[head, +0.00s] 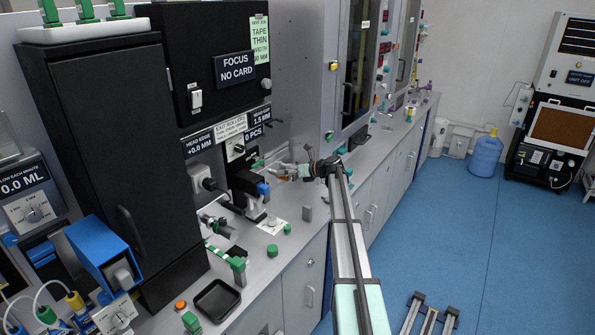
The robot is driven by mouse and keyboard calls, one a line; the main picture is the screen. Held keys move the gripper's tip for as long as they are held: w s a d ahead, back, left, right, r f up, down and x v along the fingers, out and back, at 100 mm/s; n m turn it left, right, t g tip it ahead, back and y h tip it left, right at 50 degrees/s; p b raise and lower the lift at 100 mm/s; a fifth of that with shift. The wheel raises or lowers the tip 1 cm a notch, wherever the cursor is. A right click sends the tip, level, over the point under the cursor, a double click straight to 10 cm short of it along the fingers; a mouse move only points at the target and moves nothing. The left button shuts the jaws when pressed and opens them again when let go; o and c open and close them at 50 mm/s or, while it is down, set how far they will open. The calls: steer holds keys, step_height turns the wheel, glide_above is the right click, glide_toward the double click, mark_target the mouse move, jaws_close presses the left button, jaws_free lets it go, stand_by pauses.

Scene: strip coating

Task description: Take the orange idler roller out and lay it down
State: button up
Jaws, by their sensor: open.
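My gripper (284,170) is open at the end of my arm, above the bench, with its fingers pointing left toward the black machine with the blue-topped part (263,189). It is small in the view, and I see nothing held between the fingers. A small orange round piece (181,305) sits on the bench at the lower left, beside a black tray (217,300). I cannot tell whether it is the idler roller. No other orange roller can be made out clearly; the area around the fingers is too small and cluttered to tell.
Green-capped pieces (287,228) and a small grey block (307,213) stand on the bench (262,268) near its front edge. A black cabinet (120,170) rises at the left. The blue floor (450,220) at the right is mostly open.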

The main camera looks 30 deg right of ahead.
steer(key=shift+x, duration=1.85)
steer(key=shift+r, duration=0.1)
jaws_close()
